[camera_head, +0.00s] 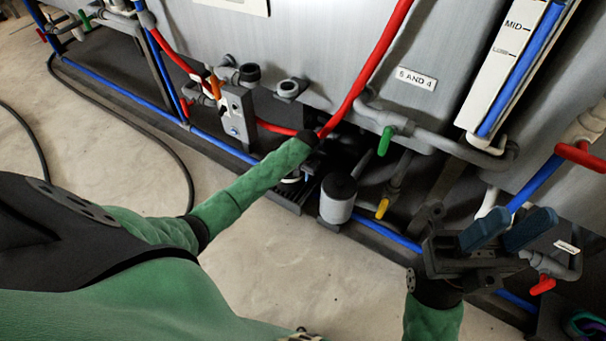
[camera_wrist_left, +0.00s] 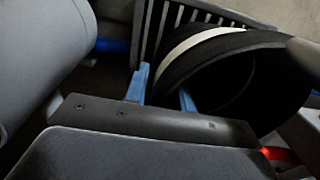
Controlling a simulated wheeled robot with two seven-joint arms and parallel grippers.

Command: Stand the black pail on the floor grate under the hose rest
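The black pail (camera_wrist_left: 183,62) has a white band below its rim and fills the upper right of the left wrist view, its dark mouth facing right. It is beside the slats of the floor grate (camera_wrist_left: 150,22). My left gripper (camera_wrist_left: 162,92) is at the pail's near edge, its two blue fingers apart, with part of the pail's side between them; firm contact does not show. In the head view the left gripper is hidden in shadow under the tank, and the grate (camera_head: 287,203) shows below my forearm. My right gripper (camera_head: 507,231) is open and empty. I cannot identify the hose rest for certain.
A grey cylinder with a black top (camera_head: 338,199) stands right of the grate and close to the left gripper. A red hose (camera_head: 372,66), a green-handled valve (camera_head: 385,141) and a blue pipe (camera_head: 388,234) run around the work area. The concrete floor (camera_head: 275,255) in front is clear.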

